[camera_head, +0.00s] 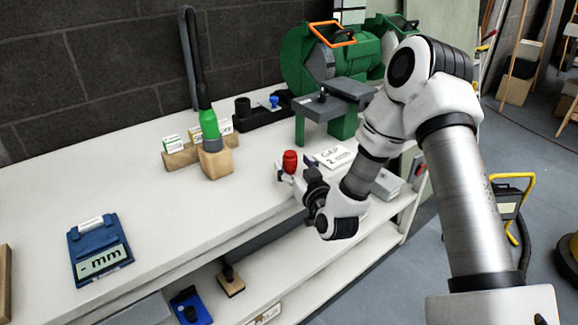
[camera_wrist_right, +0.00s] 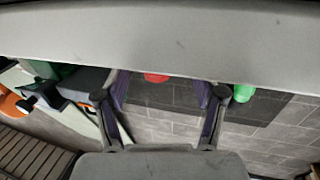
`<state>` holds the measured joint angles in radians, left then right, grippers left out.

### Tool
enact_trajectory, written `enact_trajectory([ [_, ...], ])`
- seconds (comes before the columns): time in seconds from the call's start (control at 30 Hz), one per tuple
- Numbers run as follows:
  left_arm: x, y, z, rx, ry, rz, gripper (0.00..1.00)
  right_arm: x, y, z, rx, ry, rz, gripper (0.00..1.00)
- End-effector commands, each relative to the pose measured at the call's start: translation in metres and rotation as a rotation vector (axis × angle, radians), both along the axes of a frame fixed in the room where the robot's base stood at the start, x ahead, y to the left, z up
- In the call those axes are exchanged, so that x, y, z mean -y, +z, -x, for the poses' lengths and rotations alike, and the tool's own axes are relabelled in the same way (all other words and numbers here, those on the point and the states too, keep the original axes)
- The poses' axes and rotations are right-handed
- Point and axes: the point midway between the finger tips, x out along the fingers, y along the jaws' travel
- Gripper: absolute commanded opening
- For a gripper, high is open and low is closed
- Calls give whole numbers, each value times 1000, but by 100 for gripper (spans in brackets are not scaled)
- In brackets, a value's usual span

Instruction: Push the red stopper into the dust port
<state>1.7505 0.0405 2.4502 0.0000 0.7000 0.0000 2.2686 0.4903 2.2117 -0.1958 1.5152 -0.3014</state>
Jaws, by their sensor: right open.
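The red stopper (camera_head: 289,162) stands upright near the front edge of the white bench, just left of my right gripper in the head view. A bit of red (camera_wrist_right: 155,77) shows between the fingers in the right wrist view, mostly hidden by a pale strip. My right gripper (camera_head: 313,187) is close beside the stopper, and its fingers (camera_wrist_right: 162,95) are spread with nothing between them. I cannot clearly make out the dust port; the area under the stopper is partly hidden by the gripper. My left gripper is not in view.
A green machine (camera_head: 345,62) stands at the back of the bench (camera_head: 150,210). A green-ended hose (camera_head: 210,125) rises from a wooden block (camera_head: 215,160). A white label card (camera_head: 334,157) lies behind the gripper. A blue gauge (camera_head: 99,250) lies at left; the bench middle is clear.

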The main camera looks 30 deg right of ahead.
Motion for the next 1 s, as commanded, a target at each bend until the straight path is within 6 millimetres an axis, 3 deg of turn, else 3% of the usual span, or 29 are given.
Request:
enact_trajectory([
  [0.13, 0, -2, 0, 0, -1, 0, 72, 6, -1, -24, 1, 0, 2, 69],
  [0.37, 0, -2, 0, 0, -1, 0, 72, 7, -1, -29, -2, 0, 1, 69],
  [0.47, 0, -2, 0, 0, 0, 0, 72, 7, -1, -29, -2, 0, 1, 41],
  [0.53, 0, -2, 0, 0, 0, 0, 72, 7, -1, -29, -2, 0, 1, 16],
  [0.57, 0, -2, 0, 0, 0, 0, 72, 7, -1, -29, -2, 0, 1, 9],
  [1.0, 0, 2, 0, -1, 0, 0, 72, 7, 4, -31, -1, 1, 1, 9],
])
